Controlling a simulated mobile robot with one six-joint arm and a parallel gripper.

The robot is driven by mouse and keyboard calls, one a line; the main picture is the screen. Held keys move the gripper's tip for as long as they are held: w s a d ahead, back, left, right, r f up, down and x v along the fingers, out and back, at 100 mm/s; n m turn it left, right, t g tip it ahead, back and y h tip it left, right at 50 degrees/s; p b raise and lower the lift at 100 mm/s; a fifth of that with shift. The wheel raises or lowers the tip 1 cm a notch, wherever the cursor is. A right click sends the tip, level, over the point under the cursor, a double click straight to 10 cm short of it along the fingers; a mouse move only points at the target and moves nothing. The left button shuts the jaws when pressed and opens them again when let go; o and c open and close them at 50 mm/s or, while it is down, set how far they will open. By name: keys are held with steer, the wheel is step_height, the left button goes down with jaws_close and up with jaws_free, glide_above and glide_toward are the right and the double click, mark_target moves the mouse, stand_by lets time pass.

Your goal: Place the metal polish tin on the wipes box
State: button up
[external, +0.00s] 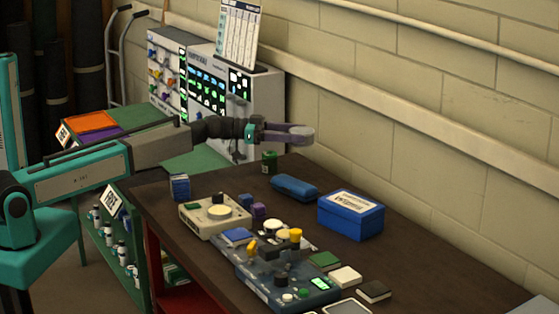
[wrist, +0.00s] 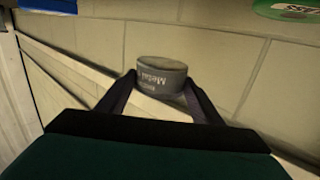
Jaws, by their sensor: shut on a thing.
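My gripper (external: 303,133) is shut on the metal polish tin, a short grey round tin whose label shows the word "Metal" in the wrist view (wrist: 161,76). The tin sits between the two dark fingertips (wrist: 160,90). In the external view my gripper is above the far end of the dark table, and the tin is hard to tell from the fingers. A blue box with a white label on its lid (external: 351,216) stands on the table, to the right of and below my gripper in the picture. Its label is too small to read, so I cannot confirm it is the wipes box.
A green can (external: 269,162) and a blue case (external: 294,188) stand between my gripper and the blue box. A small blue carton (external: 180,187), a cream device (external: 215,215) and several small items crowd the table's left and front. A block wall borders the right.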

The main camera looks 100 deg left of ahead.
steer(key=w+d+r+m+h, duration=0.1)
steer(key=w+d+r+h, duration=0.1)
steer(key=w+d, duration=0.8)
steer(key=w+d+r+m+h+b, duration=0.1)
steer(key=w+d+r+m+h, duration=0.1)
steer(key=w+d, duration=0.8)
steer(key=d+r, duration=0.1)
steer(key=d, duration=0.4)
steer(key=shift+d+h, duration=0.25)
steer(key=shift+h, duration=0.15)
steer(key=shift+s+f, duration=0.1)
glide_above(344, 201)
steer(key=shift+f+p, duration=0.35)
steer(key=shift+f, duration=2.65)
steer(key=shift+f+p, duration=0.4)
steer(key=shift+f, duration=1.45)
steer(key=shift+f+b, duration=0.15)
steer(key=shift+b, duration=0.15)
